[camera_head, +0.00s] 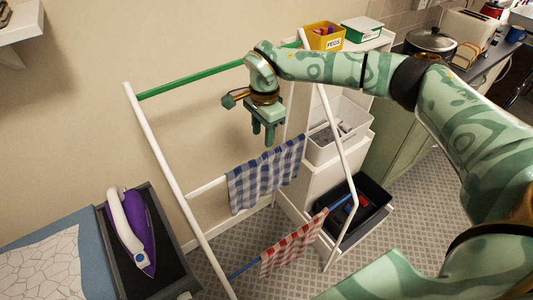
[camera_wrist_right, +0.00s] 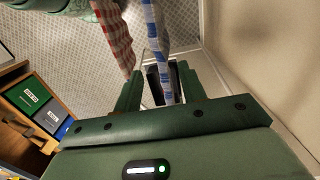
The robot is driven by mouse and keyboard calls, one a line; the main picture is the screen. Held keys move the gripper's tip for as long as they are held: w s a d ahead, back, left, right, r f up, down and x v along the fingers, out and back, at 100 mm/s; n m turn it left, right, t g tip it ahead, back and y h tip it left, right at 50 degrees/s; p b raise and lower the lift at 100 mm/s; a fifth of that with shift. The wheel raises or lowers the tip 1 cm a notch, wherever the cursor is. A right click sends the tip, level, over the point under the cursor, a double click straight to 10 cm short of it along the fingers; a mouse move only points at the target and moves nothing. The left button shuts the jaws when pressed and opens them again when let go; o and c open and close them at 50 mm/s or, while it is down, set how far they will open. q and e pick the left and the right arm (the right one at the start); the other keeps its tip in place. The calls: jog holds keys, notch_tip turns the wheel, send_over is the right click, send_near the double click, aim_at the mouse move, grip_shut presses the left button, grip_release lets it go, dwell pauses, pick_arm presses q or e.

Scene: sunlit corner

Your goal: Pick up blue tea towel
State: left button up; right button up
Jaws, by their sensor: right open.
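The blue tea towel (camera_head: 265,172), blue-and-white checked, hangs over the middle rail of a white drying rack (camera_head: 165,160). My right gripper (camera_head: 263,136) points down above the towel, with a small gap below its fingertips in the head view. It is open and empty. In the right wrist view, the towel (camera_wrist_right: 152,25) shows as a narrow strip lined up with the space between the two fingers (camera_wrist_right: 158,82). I cannot tell the exact depth between them. My left gripper is not in view.
A red checked towel (camera_head: 292,247) hangs on the lower blue rail. The rack's green top rail (camera_head: 190,78) runs behind the gripper. A white shelf unit with a grey bin (camera_head: 338,140) and a black crate (camera_head: 372,205) stands right. A purple iron (camera_head: 140,228) is at left.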

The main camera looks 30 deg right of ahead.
aim_at(266, 154)
jog(key=shift+w+d+r, duration=0.15)
jog(key=shift+d+r, duration=0.05)
jog(key=shift+d, duration=0.35)
jog(key=shift+d+f, duration=0.1)
jog(key=shift+f, duration=0.05)
notch_tip(266, 154, down, 9)
jog(key=b, duration=0.7)
jog(key=shift+f+b, duration=0.35)
jog(key=shift+c, duration=0.4)
